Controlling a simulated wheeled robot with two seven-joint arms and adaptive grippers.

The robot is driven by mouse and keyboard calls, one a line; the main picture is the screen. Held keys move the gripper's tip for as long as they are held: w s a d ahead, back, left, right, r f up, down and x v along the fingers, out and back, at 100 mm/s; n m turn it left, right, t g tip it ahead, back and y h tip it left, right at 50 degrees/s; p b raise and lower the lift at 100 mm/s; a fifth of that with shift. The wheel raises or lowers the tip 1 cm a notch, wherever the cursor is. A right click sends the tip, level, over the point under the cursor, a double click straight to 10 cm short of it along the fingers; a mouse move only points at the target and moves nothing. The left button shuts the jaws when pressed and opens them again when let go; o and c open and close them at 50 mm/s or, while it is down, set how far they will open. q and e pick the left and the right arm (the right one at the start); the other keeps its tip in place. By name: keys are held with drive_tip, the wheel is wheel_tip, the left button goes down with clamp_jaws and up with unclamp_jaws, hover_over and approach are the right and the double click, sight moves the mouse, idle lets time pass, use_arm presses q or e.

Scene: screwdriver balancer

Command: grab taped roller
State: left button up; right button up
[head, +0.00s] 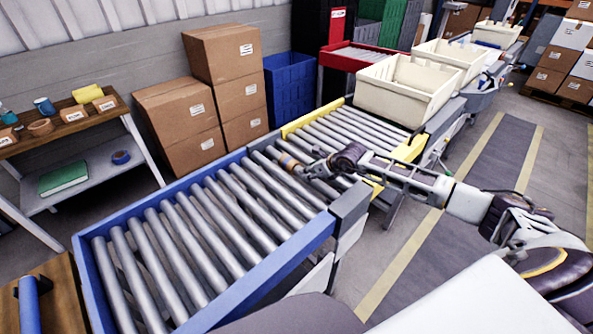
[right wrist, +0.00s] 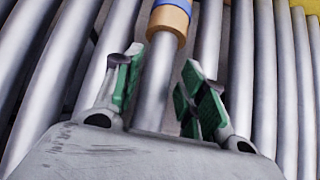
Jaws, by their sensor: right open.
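The taped roller is a grey metal roller with a tan-orange band (head: 288,162) in the conveyor bed. In the right wrist view its band (right wrist: 170,20) shows at the top, with a blue strip beyond it. My right gripper (head: 304,172) is over the conveyor, close to the band. In the right wrist view the right gripper (right wrist: 160,90) is open, with green-padded fingers on either side of the bare roller, short of the band. I cannot tell whether the pads touch it. My left gripper is not in view.
Neighbouring rollers (head: 190,250) lie close on both sides, inside a blue frame (head: 262,280). Cream bins (head: 408,85) stand beyond on the line. Cardboard boxes (head: 222,50) are stacked behind. A shelf (head: 85,180) and a wooden table with a blue cylinder (head: 28,302) are at left.

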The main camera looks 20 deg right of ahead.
idle(0.4)
drive_tip(key=shift+x, duration=2.6)
drive_tip(key=shift+w+r, duration=0.1)
drive_tip(key=shift+w, duration=0.05)
clamp_jaws()
